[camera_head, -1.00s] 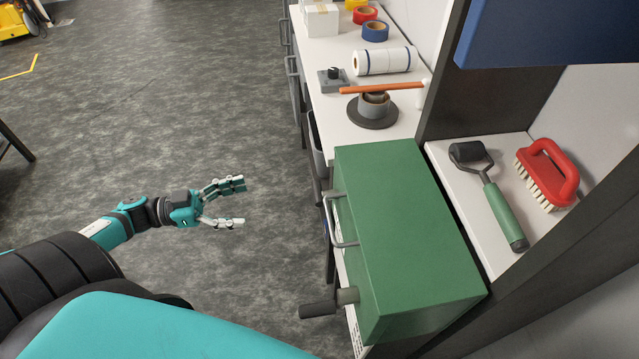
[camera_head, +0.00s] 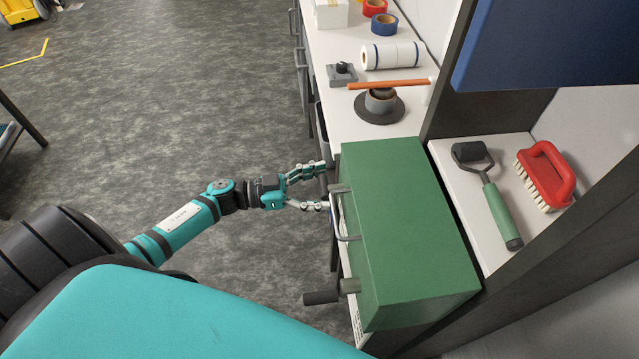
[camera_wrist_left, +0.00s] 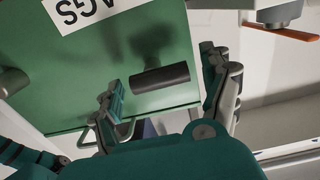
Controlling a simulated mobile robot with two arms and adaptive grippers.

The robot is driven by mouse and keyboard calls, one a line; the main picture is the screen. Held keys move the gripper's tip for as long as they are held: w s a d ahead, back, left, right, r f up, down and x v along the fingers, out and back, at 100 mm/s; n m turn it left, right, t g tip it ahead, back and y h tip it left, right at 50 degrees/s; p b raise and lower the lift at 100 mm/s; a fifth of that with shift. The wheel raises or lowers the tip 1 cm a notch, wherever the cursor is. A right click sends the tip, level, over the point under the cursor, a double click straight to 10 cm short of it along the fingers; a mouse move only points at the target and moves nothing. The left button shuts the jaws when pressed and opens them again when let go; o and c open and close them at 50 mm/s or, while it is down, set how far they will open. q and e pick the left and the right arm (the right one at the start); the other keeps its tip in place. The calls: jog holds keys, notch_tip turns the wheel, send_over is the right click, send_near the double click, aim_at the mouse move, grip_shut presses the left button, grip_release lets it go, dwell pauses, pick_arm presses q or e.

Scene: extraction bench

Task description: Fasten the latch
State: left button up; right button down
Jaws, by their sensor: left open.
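A green box (camera_head: 410,230) stands on the white bench, with a metal handle (camera_head: 348,225) on its left-hand front. A dark cylindrical grip on a grey stub (camera_head: 348,286) sticks out near its lower end. In the left wrist view, the green front (camera_wrist_left: 70,85) carries a dark cylindrical bar (camera_wrist_left: 160,77), which looks like the latch's grip. My left gripper (camera_head: 320,186) is open before the box front, close to the handle's upper end. In the wrist view the bar shows between its fingers (camera_wrist_left: 160,100); contact cannot be told. My right gripper is out of view.
A roller (camera_head: 490,195) and red brush (camera_head: 545,175) lie on the right shelf.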

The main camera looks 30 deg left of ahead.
pick_arm(q)
jog(key=c, duration=1.1)
jog(key=shift+c, duration=0.4)
